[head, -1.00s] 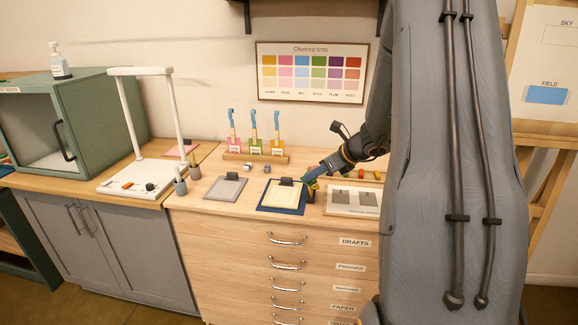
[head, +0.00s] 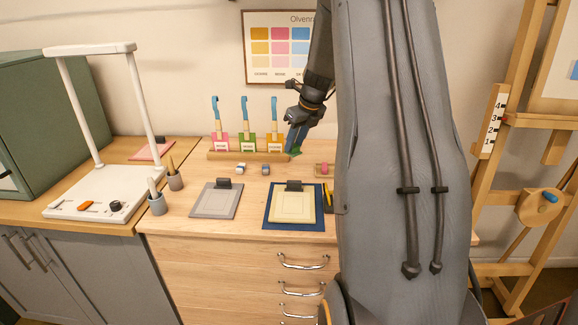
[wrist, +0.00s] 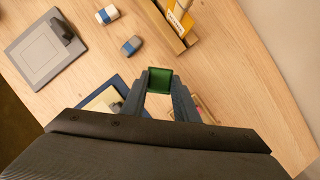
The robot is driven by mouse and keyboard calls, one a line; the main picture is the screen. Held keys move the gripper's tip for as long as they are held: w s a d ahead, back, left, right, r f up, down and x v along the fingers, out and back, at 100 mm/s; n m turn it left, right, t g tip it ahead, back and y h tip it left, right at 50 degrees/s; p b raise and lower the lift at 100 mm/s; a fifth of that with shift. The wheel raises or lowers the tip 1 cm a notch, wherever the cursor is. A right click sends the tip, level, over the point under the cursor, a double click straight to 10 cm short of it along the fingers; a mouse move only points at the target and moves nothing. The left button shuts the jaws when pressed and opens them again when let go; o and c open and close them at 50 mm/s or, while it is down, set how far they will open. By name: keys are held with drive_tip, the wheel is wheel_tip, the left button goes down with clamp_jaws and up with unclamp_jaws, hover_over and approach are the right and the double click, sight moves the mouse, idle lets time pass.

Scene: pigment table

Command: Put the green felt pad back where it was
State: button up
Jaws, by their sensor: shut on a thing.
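My gripper (head: 295,149) is shut on the green felt pad (wrist: 160,79), which shows as a small dark green square between the fingertips in the wrist view. In the head view only a bit of green (head: 297,152) shows at the fingertips. My gripper is above the wooden tabletop, behind the cream board (head: 292,206) on its blue mat (head: 266,215) and by the right end of the wooden rack (head: 230,156). The exact gap between pad and tabletop is hard to tell.
Two small eraser-like blocks (head: 240,168) (head: 266,170) lie in front of the rack, which holds several blue-tipped tools. A grey board (head: 215,201) lies left of the blue mat. My arm hides the table's right part.

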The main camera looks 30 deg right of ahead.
drive_tip(key=shift+s+d+f+p, duration=0.1)
drive_tip(key=shift+f+p, duration=0.25)
drive_tip(key=shift+f, duration=1.6)
drive_tip(key=shift+s+f+p, duration=0.1)
drive_tip(key=shift+f+p, duration=0.2)
drive_tip(key=shift+f, duration=1.65)
drive_tip(key=o, duration=1.1)
drive_tip(key=a+b+v, duration=0.1)
drive_tip(key=b+v, duration=0.2)
drive_tip(key=v, duration=0.9)
drive_tip(key=s+a+f+n+g, duration=0.1)
drive_tip(key=s+a+f+n, duration=0.15)
drive_tip(key=a+n, duration=0.6)
drive_tip(key=s+a+f+n+g, duration=0.1)
drive_tip(key=s+a+n, duration=0.3)
drive_tip(key=a+n, duration=0.4)
drive_tip(key=s+a+f+n+g, duration=0.1)
drive_tip(key=s+a+f+n, duration=0.3)
drive_tip(key=s+a+n, duration=1)
drive_tip(key=s+n, duration=0.1)
drive_tip(key=n, duration=0.3)
drive_tip(key=shift+s+a+f+g+h, duration=0.2)
drive_tip(key=shift+s+a+g+h, duration=0.1)
drive_tip(key=shift+s, duration=0.1)
